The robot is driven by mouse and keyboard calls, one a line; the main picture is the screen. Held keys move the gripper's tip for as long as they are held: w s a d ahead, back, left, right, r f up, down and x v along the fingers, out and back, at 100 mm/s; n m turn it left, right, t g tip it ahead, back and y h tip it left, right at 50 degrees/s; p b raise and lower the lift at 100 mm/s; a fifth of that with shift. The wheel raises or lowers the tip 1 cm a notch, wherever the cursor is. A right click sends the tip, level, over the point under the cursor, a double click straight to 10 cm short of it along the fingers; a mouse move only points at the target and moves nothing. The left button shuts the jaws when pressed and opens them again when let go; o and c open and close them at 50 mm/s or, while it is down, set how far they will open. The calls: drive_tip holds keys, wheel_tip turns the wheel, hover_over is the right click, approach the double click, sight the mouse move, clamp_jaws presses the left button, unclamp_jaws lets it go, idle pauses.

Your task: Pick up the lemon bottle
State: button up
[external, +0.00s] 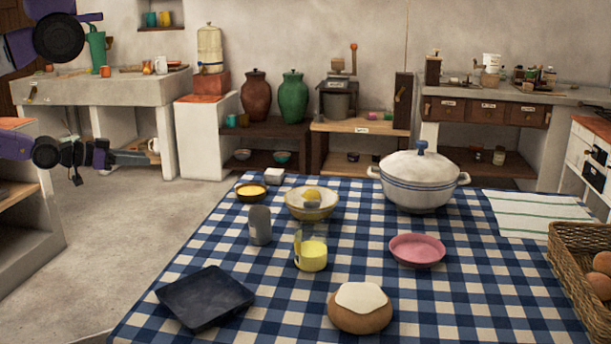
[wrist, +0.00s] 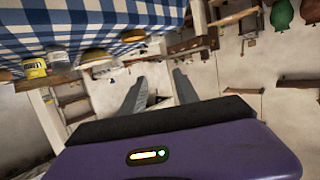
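The lemon bottle (external: 312,257) appears to be the clear container with yellow contents low in it, standing upright near the middle of the checked table. In the wrist view a yellow container with a pale label, apparently the same bottle (wrist: 35,68), is at the left edge. My gripper (external: 133,158) is at the left in the external view, off the table and well apart from the bottle. In the wrist view its two grey fingers (wrist: 160,92) are spread with nothing held between them.
A grey shaker (external: 260,225) and a bowl with a lemon (external: 299,208) stand close to the bottle. A dark square tray (external: 190,305), a topped bun (external: 360,318) and a pink dish (external: 417,256) surround it. A white pot (external: 419,190) stands behind. Open floor (external: 120,235) lies left.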

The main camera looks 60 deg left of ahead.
drive_tip(key=shift+o, duration=0.4)
drive_tip(key=o, duration=1.1)
